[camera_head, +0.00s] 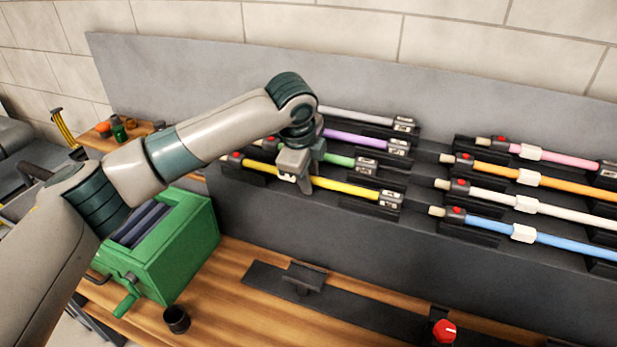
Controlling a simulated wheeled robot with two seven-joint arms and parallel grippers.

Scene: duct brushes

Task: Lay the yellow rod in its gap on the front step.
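The yellow rod (345,188) lies along the front, lowest step of the left rack, in line with dark holders. Its left end (248,163) and the dark labelled block (390,199) at its right end both show. My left gripper (298,181) points down over the rod, left of its middle, at a small white part (287,177). A finger hangs down in front of the rod. The gripper covers part of the rod, and I cannot tell whether the fingers press on it. I cannot tell whether the rod is fully seated. My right gripper is out of view.
Behind lie green (340,160), purple (350,139) and grey (355,116) rods. Pink, orange, white and blue (575,244) rods fill the right rack. A green crank box (185,245), a black cup (176,319), a dark rail (345,310) and a red knob (444,330) are on the wooden bench.

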